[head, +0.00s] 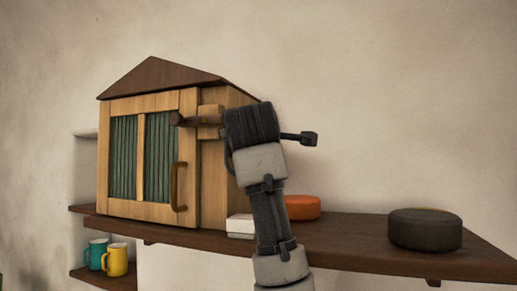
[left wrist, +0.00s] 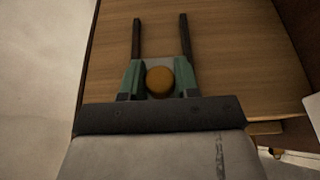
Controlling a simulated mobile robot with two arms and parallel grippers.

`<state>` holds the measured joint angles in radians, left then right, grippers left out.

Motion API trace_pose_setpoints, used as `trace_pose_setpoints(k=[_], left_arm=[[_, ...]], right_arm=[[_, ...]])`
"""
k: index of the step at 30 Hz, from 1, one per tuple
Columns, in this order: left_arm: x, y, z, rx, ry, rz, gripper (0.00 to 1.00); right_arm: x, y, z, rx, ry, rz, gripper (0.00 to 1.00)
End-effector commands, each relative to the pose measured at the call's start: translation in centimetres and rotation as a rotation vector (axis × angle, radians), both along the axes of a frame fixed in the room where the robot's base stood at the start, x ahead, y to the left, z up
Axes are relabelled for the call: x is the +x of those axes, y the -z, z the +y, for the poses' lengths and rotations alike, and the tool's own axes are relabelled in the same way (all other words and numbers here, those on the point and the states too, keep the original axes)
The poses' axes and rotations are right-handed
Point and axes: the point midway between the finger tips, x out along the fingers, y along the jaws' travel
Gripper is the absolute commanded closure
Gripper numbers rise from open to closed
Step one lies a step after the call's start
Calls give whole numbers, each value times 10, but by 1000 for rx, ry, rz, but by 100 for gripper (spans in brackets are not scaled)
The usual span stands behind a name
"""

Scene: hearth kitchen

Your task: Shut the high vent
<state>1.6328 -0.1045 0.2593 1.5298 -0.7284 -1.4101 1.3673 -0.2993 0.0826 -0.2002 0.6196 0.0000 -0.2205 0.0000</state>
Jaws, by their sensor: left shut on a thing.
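A small wooden cabinet (head: 190,205) with a brown peaked roof stands on the shelf in the head view. Its front has green slatted panels (head: 160,155) and an upright brown handle (head: 179,187). My left gripper (head: 181,119) is up by the cabinet's upper right, its fingers pointing left. A light wood block (head: 210,109) shows behind the fingers; I cannot tell whether it belongs to the vent. In the left wrist view my gripper (left wrist: 160,20) is shut on a round orange-brown knob (left wrist: 159,81), held between the green finger pads, over a wood surface (left wrist: 235,55). My right gripper is out of view.
The dark wooden shelf (head: 345,231) holds an orange round pot (head: 303,207), a dark round pot (head: 425,231) and a small white box (head: 240,224). A teal mug (head: 97,252) and a yellow mug (head: 116,260) sit on a lower shelf. The wall above right is bare.

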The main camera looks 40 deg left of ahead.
Motion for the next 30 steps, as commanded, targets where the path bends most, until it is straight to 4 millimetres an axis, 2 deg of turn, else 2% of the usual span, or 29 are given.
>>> trace_pose_setpoints(k=[7,8,12,23,30], left_arm=[[1,4,0,-10,-1,12,100],[1,4,0,-10,-1,12,65],[1,4,0,-8,-1,9,45],[-4,3,-4,-5,0,4,45],[-39,7,-29,-4,2,1,45]], right_arm=[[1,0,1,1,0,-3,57],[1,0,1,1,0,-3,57],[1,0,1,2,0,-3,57],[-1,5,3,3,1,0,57],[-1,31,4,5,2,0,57]])
